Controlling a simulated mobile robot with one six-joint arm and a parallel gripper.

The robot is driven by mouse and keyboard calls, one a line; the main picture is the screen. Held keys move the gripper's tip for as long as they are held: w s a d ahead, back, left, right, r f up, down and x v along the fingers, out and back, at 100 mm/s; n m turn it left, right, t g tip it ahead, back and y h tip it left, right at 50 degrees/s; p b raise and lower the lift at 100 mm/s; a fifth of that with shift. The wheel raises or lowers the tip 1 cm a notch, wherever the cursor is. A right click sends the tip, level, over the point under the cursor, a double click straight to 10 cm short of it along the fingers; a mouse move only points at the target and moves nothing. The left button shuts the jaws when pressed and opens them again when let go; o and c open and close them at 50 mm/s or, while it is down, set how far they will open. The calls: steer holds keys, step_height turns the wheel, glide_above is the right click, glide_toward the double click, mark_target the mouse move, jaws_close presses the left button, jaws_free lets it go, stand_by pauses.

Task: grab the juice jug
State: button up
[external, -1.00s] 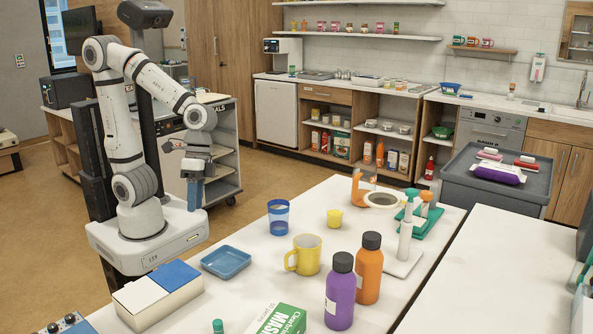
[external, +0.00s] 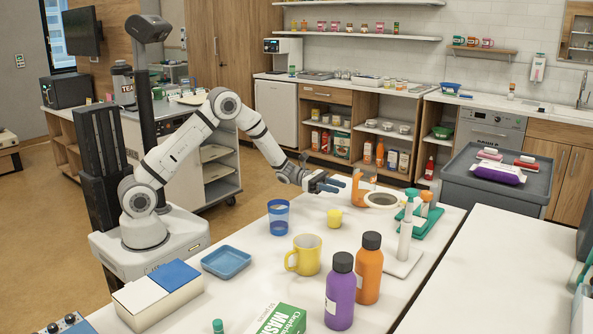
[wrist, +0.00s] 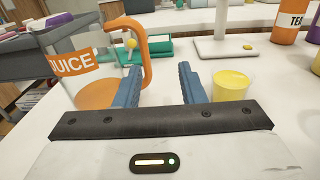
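The juice jug (wrist: 95,75) is clear, with an orange label reading JUICE, orange contents and an orange handle. In the wrist view it stands at the left, its handle (wrist: 147,50) on its right side. In the external view the orange jug (external: 357,188) shows on the far part of the white table, partly hidden by other things. My gripper (external: 328,184) is just left of it there. In the wrist view my gripper (wrist: 158,67) has its two blue fingers apart with nothing held. The handle appears ahead of the gap, nearer the left finger.
A yellow cup (wrist: 232,85) stands close by the right finger; it is also in the external view (external: 334,217). A white stand (external: 405,235) and green tray (external: 430,224) are beyond. A blue cup (external: 278,217), yellow mug (external: 306,255) and two bottles stand nearer.

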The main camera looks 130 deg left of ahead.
mark_target(355, 198)
steer(key=shift+s+a+f+n+y, duration=0.25)
steer(key=shift+s+a+n+y, duration=0.1)
steer(key=shift+a, duration=0.35)
steer(key=shift+w+a, duration=0.1)
steer(key=shift+w, duration=0.2)
steer(key=w, duration=0.2)
steer(key=w+p, duration=0.1)
steer(key=w, duration=0.4)
steer(key=shift+a+r, duration=0.3)
steer(key=shift+a, duration=0.1)
steer(key=shift+c, duration=0.3)
jaws_close()
